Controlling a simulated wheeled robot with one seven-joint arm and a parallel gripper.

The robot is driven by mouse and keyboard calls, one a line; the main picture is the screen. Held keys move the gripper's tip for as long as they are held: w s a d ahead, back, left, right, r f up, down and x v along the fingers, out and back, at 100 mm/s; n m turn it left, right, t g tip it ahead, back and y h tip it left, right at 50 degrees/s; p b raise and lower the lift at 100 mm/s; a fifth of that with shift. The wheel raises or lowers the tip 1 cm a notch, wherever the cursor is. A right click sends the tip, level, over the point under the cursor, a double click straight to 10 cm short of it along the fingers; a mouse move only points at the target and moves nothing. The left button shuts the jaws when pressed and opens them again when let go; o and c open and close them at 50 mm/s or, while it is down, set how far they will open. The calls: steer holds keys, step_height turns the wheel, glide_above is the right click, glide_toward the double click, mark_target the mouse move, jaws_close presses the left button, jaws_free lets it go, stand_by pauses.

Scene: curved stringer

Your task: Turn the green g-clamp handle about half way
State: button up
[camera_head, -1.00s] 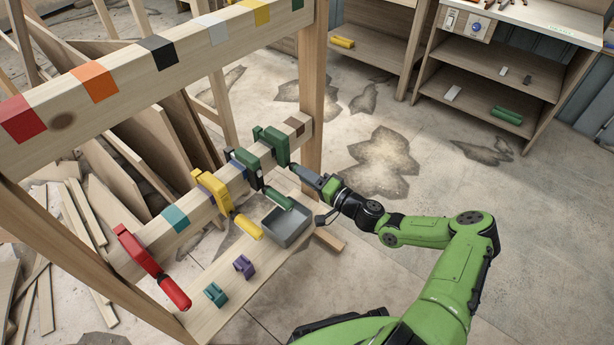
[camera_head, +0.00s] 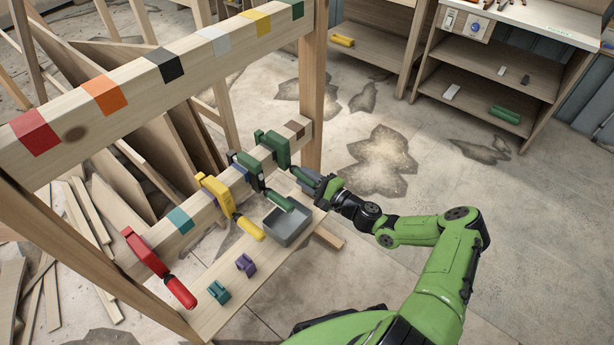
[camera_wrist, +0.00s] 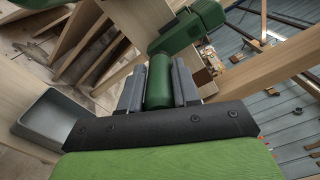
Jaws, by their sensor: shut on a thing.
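The green g-clamp (camera_head: 272,148) sits on the lower beam near its right end, by the upright post. My gripper (camera_head: 306,178) is at its handle, on the near side of the beam. In the wrist view, the green cylindrical handle (camera_wrist: 159,82) lies between the two grey fingers of my gripper (camera_wrist: 159,88), which are shut on it. The clamp body (camera_wrist: 188,24) shows just beyond the fingertips. In the head view my gripper hides most of this handle.
Close left is a darker clamp (camera_head: 243,166) with a green handle (camera_head: 279,201). Yellow (camera_head: 216,193) and red (camera_head: 145,250) clamps are farther left. A grey bin (camera_head: 288,232) stands below my gripper on the low shelf, with purple (camera_head: 245,264) and teal (camera_head: 218,292) pieces.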

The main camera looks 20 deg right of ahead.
steer(key=m+p, duration=0.1)
steer(key=m, duration=0.3)
steer(key=shift+r+m, duration=0.1)
steer(key=shift+m, duration=0.2)
steer(key=m, duration=0.4)
steer(key=shift+d+p, duration=0.1)
steer(key=shift+p, duration=0.25)
steer(key=shift+m, duration=0.3)
jaws_close()
steer(key=o, duration=1)
jaws_free()
steer(key=shift+o, duration=0.2)
steer(key=p+v, duration=0.2)
steer(key=v, duration=1.3)
steer(key=shift+s+d, duration=0.25)
steer(key=shift+s, duration=0.05)
